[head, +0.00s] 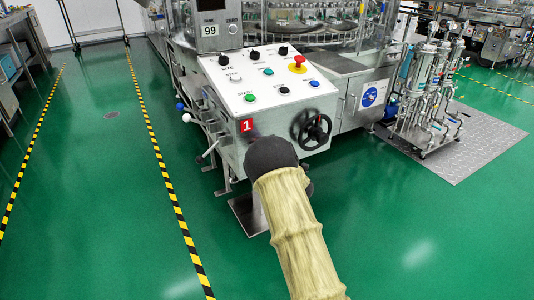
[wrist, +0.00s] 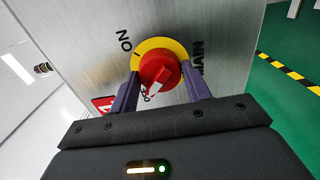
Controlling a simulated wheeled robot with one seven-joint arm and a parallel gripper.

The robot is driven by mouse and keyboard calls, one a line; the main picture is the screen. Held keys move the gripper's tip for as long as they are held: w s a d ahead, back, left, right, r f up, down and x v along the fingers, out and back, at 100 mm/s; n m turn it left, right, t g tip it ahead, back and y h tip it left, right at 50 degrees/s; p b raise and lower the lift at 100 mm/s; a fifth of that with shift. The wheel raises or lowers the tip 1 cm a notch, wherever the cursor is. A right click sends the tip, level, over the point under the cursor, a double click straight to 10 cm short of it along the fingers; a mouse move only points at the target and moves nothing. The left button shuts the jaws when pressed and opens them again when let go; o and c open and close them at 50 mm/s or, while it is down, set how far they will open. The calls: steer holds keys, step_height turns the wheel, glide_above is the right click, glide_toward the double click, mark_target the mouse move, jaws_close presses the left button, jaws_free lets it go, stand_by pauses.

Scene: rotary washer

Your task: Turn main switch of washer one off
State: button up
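The main switch (wrist: 160,72) is a red rotary knob on a yellow disc, on a grey metal panel in the wrist view. Dark lettering lies on both sides of it, reading like "NO" and partly hidden "MAIN". My gripper (wrist: 160,66) has its two purple fingers apart, one on each side of the red knob. I cannot tell whether they touch it. Washer one (head: 222,92) carries a red "1" plate (head: 246,126) in the head view. There my sleeved arm reaches to the washer's lower front, and the main switch and my gripper are hidden.
A black handwheel (head: 312,131) is on the washer front, right of my arm. A red emergency button (head: 298,63) and several small buttons sit on the sloped panel. A filter unit (head: 425,90) stands to the right. Green floor is clear left and right of my arm.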

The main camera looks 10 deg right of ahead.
steer(key=o, duration=0.4)
steer(key=shift+f, duration=0.1)
steer(key=p+v, duration=0.4)
steer(key=v, duration=1.3)
steer(key=shift+s, duration=0.25)
